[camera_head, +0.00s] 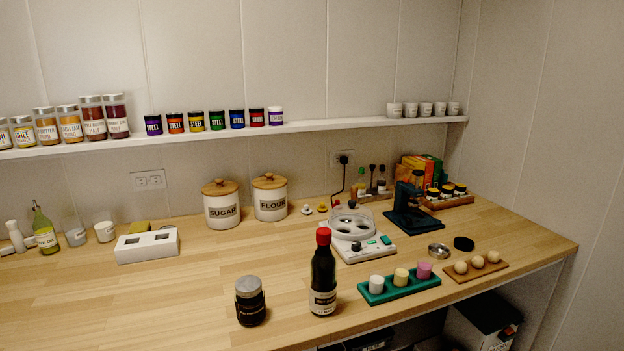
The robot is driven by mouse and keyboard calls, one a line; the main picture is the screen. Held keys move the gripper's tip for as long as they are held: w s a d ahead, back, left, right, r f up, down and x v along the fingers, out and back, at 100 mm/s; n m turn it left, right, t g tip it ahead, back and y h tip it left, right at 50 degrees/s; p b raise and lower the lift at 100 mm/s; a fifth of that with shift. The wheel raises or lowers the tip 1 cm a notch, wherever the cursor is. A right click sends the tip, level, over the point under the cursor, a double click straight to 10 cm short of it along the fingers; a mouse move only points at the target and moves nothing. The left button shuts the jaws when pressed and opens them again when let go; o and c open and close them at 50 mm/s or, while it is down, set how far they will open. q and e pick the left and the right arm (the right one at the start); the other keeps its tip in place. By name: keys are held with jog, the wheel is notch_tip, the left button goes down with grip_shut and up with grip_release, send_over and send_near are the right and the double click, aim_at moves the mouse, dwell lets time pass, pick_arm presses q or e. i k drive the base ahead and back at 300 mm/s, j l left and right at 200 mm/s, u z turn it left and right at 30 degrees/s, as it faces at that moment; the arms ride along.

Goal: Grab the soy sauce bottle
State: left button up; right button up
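A dark bottle with a red cap and a pale label (322,275) stands upright near the front edge of the wooden counter (190,295). It looks like the soy sauce bottle, though its label is too small to read. Nothing touches it, and its whole front is visible. Neither of my grippers shows in the head view.
A dark jar (250,302) stands left of the bottle. A green tray (399,289) with small cups is to its right, and a white appliance (362,246) is behind. Sugar (221,205) and flour (270,198) canisters stand at the back. The front left counter is clear.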

aim_at(322, 264)
jog(key=k+l+z, duration=0.15)
jog(key=k, duration=0.35)
jog(key=k+l+z, duration=0.2)
jog(key=k+l, duration=0.2)
jog(key=k, duration=0.1)
